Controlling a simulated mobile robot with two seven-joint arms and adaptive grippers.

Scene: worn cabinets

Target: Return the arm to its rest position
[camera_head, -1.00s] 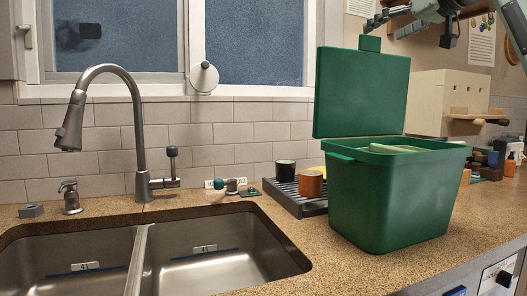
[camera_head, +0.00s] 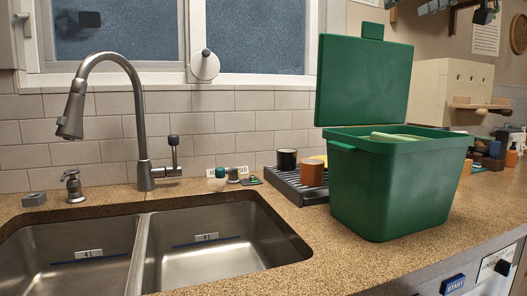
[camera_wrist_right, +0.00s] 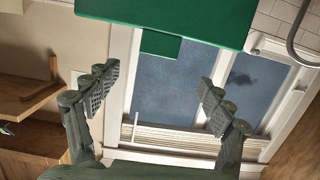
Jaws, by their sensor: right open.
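My right gripper (camera_head: 452,9) shows only in part at the top right edge of the head view, above and to the right of the raised green lid (camera_head: 364,85). In the right wrist view the right gripper (camera_wrist_right: 161,95) is open, its two ridged fingers wide apart with nothing between them. The lid also shows in the wrist view (camera_wrist_right: 165,22), beyond the fingertips. The green bin (camera_head: 392,190) stands on the counter with its lid up and pale green contents (camera_head: 396,137) at its rim. My left gripper is not in view.
A double sink (camera_head: 210,245) with a tall faucet (camera_head: 140,130) is at the left. A dark rack (camera_head: 290,188) with two cups stands beside the bin. A cream box and wooden shelf (camera_head: 483,104) are on the right wall. The counter front (camera_head: 310,255) is clear.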

